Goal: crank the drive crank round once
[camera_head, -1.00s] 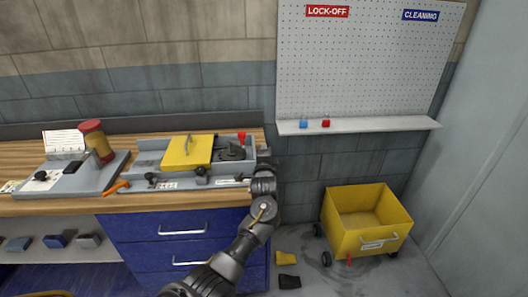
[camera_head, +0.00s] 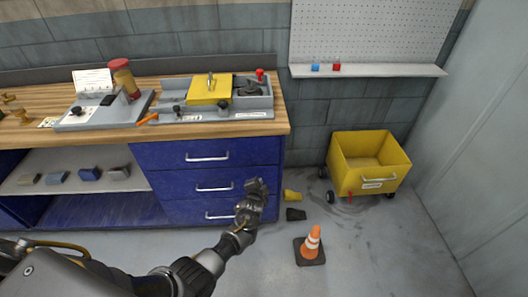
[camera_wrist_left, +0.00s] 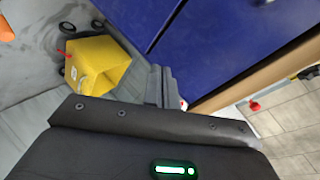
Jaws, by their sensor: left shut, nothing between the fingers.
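The drive crank (camera_head: 247,88) is a dark hub and arm with a red knob (camera_head: 260,73) standing up. It sits at the right end of a grey machine (camera_head: 255,113) on the bench, beside a yellow cover (camera_head: 208,94). A red knob, apparently the same one, shows past the bench edge in the left wrist view (camera_wrist_left: 254,106). My left gripper (camera_head: 257,186) is shut and empty. It is in front of the blue drawers, below the bench top and well apart from the crank. Its fingers show in the left wrist view (camera_wrist_left: 160,86). My right gripper is not in view.
The wooden bench top (camera_head: 275,129) overhangs blue drawers (camera_head: 180,153) with bar handles. A yellow cart (camera_head: 360,180) stands on the floor at the right. A traffic cone (camera_head: 312,243) and two small blocks lie near the drawers. A shelf (camera_head: 400,71) hangs on the wall.

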